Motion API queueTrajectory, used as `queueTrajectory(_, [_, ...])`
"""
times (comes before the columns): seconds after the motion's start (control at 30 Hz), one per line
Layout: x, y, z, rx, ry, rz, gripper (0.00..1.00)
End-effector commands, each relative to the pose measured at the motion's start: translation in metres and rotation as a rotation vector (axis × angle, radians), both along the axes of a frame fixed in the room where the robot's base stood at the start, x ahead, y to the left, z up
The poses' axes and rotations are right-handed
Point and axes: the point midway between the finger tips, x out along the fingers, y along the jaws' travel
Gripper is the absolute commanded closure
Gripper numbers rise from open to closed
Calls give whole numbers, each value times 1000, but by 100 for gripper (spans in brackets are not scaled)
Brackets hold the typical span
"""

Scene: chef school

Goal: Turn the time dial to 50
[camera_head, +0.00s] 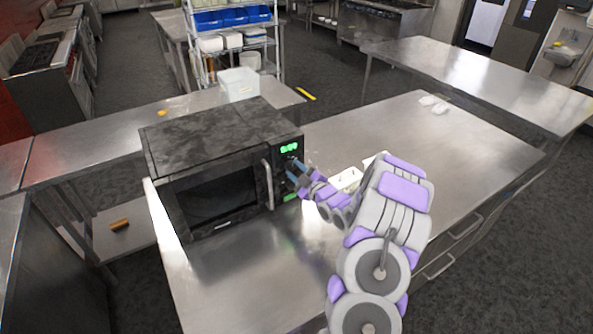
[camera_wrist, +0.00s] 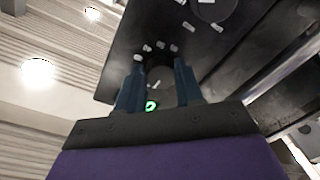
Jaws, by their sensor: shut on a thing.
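The black microwave (camera_head: 225,165) stands on the steel counter. Its control panel at the right has a lit green display (camera_head: 289,148), whose digits are too small to read surely. My gripper (camera_head: 293,173) reaches the panel from the right, just below the display. In the wrist view, the two blue fingers of my gripper (camera_wrist: 160,82) are on either side of a dark dial (camera_wrist: 160,75), shut on it. Small pale marks ring this dial. Part of the green display glows between the fingers. A second dial (camera_wrist: 207,10) shows at the upper edge. Dial labels are not readable.
The microwave door handle (camera_head: 268,185) stands out left of the panel. A small white container (camera_head: 346,180) sits on the counter behind my arm. A white bin (camera_head: 238,84) stands behind the microwave. The counter at the right (camera_head: 450,140) is mostly clear.

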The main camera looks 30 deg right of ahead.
Motion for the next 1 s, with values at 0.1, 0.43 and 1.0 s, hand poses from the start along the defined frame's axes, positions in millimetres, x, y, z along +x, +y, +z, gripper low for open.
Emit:
queueTrajectory(0.1, [0,1,0,69,0,1,94])
queueTrajectory(0.43, [0,3,-1,359,-14,1,94])
queueTrajectory(1.0, [0,3,-1,901,-50,-2,94])
